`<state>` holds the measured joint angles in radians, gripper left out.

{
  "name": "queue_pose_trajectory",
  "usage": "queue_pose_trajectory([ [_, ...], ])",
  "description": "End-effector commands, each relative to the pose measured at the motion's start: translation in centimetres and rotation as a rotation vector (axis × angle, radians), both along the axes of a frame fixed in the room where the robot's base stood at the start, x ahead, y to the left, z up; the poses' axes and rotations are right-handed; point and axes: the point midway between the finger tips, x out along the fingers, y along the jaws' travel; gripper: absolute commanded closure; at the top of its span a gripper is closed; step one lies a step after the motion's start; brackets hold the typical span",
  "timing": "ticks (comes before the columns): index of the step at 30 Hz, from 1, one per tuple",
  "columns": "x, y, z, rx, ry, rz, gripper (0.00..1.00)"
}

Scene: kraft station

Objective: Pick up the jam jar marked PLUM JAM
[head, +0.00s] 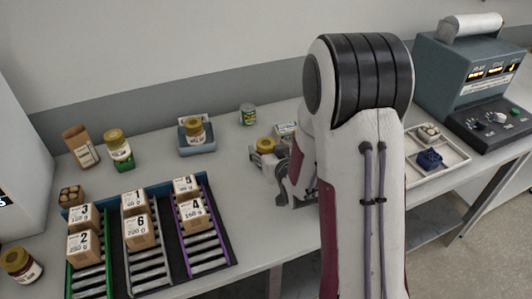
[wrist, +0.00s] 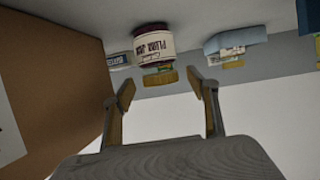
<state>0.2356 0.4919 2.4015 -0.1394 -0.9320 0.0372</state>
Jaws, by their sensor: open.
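The jar marked PLUM JAM (wrist: 153,46) appears upside down in the wrist view, with a white label, dark red contents and a gold lid. It stands on the table ahead of my gripper (wrist: 162,88), roughly in line with the gap between the fingers. The fingers are apart, with nothing between them. In the head view a gold-lidded jar (head: 266,146) shows just beyond my gripper (head: 264,168); its label is hidden there. My arm hides part of the table around it.
A large brown cardboard surface (wrist: 45,75) fills the left of the wrist view, close to the fingers. A blue holder (head: 198,148) with a jar stands further left in the head view. Numbered boxes sit on roller lanes (head: 150,270).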

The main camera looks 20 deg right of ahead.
Motion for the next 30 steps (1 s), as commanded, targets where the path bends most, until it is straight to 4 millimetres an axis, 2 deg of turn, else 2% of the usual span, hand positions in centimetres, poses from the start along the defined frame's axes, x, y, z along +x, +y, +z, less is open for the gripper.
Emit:
queue_pose_trajectory([
  [9, 2.4, -0.2, -1.1, 0.0, -0.001, 0.0, 0.41],
  [26, 2.6, -0.3, -1.2, 0.0, 0.0, 0.0, 0.41],
  [27, 2.6, -0.3, -1.2, 0.0, 0.0, 0.0, 0.44],
  [30, 2.6, -0.2, -1.2, 0.0, 0.0, 0.0, 0.7],
])
